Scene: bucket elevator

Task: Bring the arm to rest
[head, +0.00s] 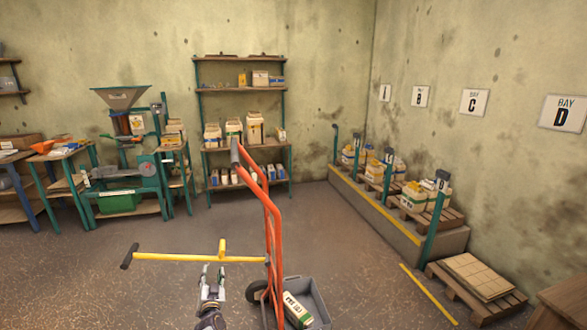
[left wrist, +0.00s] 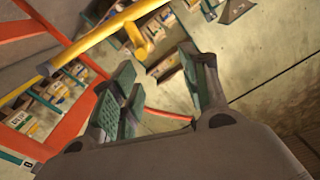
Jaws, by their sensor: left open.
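My left gripper (head: 212,275) is low in the middle of the head view, just below a yellow bar (head: 175,257) with a dark grip at its left end. Its fingers are apart with nothing between them, and they also show in the left wrist view (left wrist: 163,85). There the yellow bar (left wrist: 100,35) and its short peg (left wrist: 136,36) lie past the fingertips; I cannot tell how far. The bar meets an orange-red frame (head: 273,225) to the right of the gripper. My right gripper is in neither view.
A grey bin (head: 311,296) holding a carton (head: 297,310) stands at the frame's foot. A green machine (head: 120,165) and shelves (head: 245,145) stand at the back. Pallets of goods line a raised ledge (head: 400,225) at the right. Open floor (head: 90,270) lies left.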

